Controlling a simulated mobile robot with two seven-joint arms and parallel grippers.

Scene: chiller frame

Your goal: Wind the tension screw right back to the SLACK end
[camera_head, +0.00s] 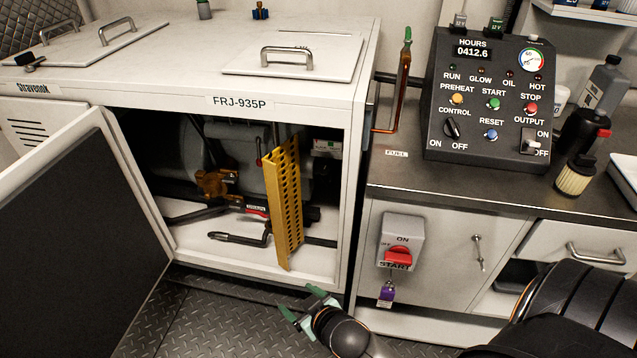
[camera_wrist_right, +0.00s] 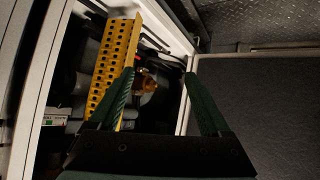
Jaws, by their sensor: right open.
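The open cabinet marked FRJ-935P (camera_head: 300,110) holds machinery behind a yellow perforated guard (camera_head: 284,205). A brass-coloured part (camera_head: 214,186) sits left of the guard; it also shows in the right wrist view (camera_wrist_right: 147,82). A small red-and-white label (camera_head: 256,211) lies below it, its words too small to read. A dark cranked handle (camera_head: 240,238) is low in the opening. I cannot make out the tension screw or its SLACK end for certain. My right gripper (camera_head: 306,305) is open and empty, outside the cabinet below the opening. The right wrist view (camera_wrist_right: 160,76) shows its fingers spread toward the guard. My left gripper is out of view.
The cabinet door (camera_head: 80,240) stands open at the left. A control panel (camera_head: 488,95) stands on the worktop. The chequered floor (camera_head: 215,315) before the opening is clear.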

